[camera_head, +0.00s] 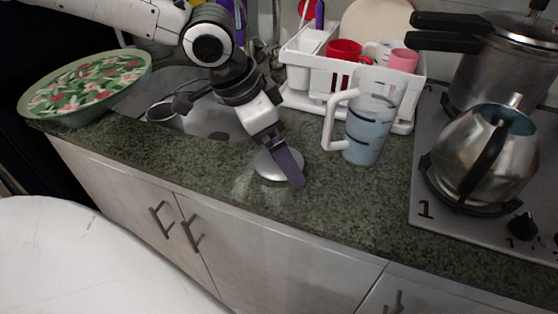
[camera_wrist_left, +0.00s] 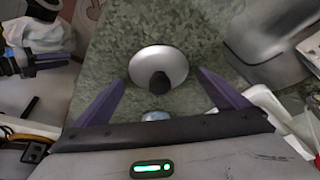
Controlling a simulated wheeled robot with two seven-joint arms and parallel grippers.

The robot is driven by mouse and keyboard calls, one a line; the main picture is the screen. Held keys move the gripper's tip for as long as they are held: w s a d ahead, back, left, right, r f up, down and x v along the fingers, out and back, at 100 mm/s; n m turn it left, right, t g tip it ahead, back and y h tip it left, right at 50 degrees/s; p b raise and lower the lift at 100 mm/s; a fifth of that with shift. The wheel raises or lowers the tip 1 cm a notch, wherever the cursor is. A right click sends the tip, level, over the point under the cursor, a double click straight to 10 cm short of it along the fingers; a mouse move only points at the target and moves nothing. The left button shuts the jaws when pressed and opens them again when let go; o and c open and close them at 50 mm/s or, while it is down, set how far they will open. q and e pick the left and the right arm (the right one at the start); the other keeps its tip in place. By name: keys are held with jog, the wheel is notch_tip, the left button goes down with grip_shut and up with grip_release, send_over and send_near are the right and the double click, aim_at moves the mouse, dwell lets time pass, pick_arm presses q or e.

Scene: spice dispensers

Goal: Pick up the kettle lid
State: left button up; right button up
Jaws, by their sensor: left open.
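The kettle lid (camera_head: 266,166) is a round silver disc lying on the green granite counter. In the left wrist view the lid (camera_wrist_left: 158,66) shows its dark knob facing the camera. My left gripper (camera_head: 290,172) is over the counter at the lid, and one purple finger covers part of the lid in the head view. In the wrist view the left gripper (camera_wrist_left: 160,84) has its two purple fingers spread wide, one on either side of the lid's near edge, with nothing between them held. The silver kettle (camera_head: 484,158) stands without a lid on the stove at the right. My right gripper is not seen.
A clear measuring jug (camera_head: 370,125) with a white handle stands right of the lid. A white dish rack (camera_head: 310,72) with cups is behind it. The sink (camera_head: 205,115) and a floral tray (camera_head: 88,85) lie left. A pressure cooker (camera_head: 505,65) stands behind the kettle. The counter's front right is clear.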

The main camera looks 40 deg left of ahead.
pick_arm(q)
jog(key=c, duration=1.1)
